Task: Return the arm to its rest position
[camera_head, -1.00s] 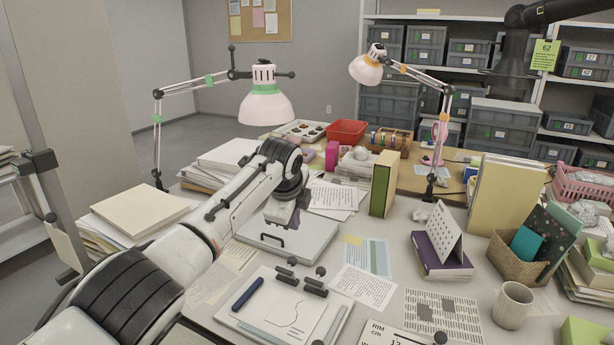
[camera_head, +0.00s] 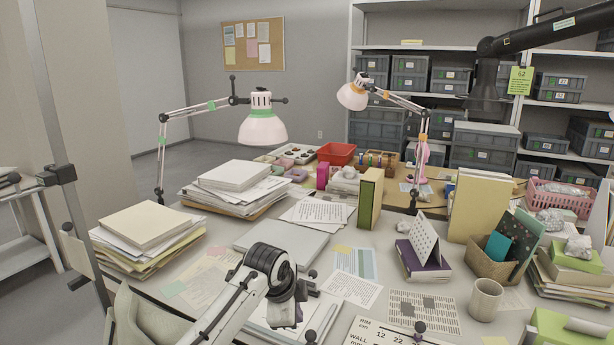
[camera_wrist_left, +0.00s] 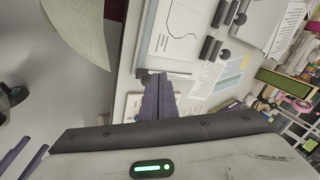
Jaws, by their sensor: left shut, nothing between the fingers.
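My left arm comes in from the lower edge of the head view, and its black-banded wrist stands over the front of the desk. My left gripper (camera_head: 286,316) hangs below that wrist, pointing down in front of the flat grey case, and its fingertips are hard to make out there. In the left wrist view the two purple fingers of the left gripper (camera_wrist_left: 157,98) lie close together, shut and empty, beside the white board (camera_wrist_left: 180,45) with a curved line on it. The arm hides much of this board in the head view. My right gripper does not show.
The flat grey case (camera_head: 285,238) lies behind my wrist. Paper stacks (camera_head: 145,228) stand at the left, and a green-and-tan book (camera_head: 369,200) stands upright beyond. Two lamps overhang the back.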

